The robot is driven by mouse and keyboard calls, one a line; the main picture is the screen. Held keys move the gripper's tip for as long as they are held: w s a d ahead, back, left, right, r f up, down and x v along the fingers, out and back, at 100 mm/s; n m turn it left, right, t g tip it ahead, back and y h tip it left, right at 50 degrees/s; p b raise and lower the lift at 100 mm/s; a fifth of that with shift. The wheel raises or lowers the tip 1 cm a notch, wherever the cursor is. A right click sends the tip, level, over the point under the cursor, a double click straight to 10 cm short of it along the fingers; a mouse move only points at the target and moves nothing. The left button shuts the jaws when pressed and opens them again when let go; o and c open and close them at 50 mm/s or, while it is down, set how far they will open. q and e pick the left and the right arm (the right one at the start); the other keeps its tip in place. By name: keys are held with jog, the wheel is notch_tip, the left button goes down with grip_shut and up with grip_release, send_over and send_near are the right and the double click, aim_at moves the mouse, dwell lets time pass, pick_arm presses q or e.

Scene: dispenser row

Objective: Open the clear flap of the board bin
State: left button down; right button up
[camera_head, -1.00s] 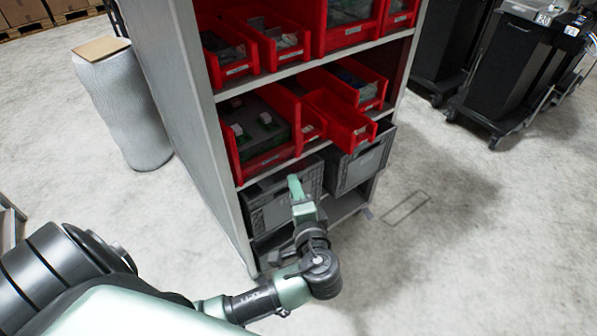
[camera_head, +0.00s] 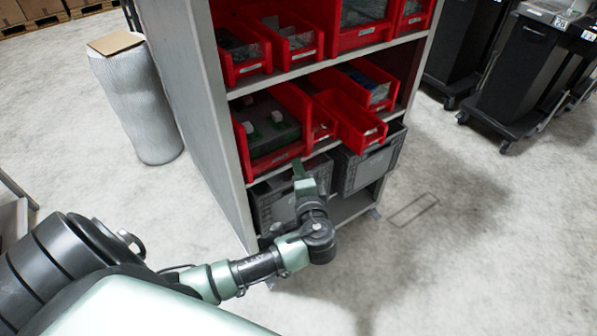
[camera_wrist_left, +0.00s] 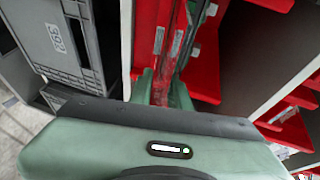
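The board bin (camera_head: 258,158) is a red bin on the middle shelf at the left, holding dark and green boards with white parts. In the left wrist view a clear panel with pale labels (camera_wrist_left: 160,65), likely its flap, runs along the red bin front (camera_wrist_left: 145,40). My left gripper (camera_head: 299,170) is just below and in front of the bin's lower front edge. In the left wrist view its green fingertips (camera_wrist_left: 163,88) stand apart, with the lower end of the panel between or just beyond them; contact cannot be told. My right gripper is not in view.
Grey crates (camera_head: 366,165) stand on the shelf below; one also shows close by in the left wrist view (camera_wrist_left: 55,40). A small red bin (camera_head: 350,122) juts out to the right. The rack's grey side panel (camera_head: 190,110) stands left. Open floor lies in front.

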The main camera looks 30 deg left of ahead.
pick_arm(q)
jog(key=shift+s+d+f, duration=0.15)
jog(key=shift+f, duration=0.25)
dwell(1.0)
jog(key=r+p, duration=0.1)
jog(key=h+p, duration=0.1)
jog(key=p, duration=0.1)
jog(key=r+g+p, duration=0.1)
jog(key=p, duration=0.1)
jog(key=shift+a+r, duration=0.25)
jog(key=shift+r, duration=0.1)
jog(key=shift+w+a, duration=0.1)
jog(key=shift+w, duration=0.1)
jog(key=shift+w+a+r, duration=0.15)
jog(key=shift+r, duration=0.25)
dwell(0.5)
jog(key=c, duration=1.4)
grip_release()
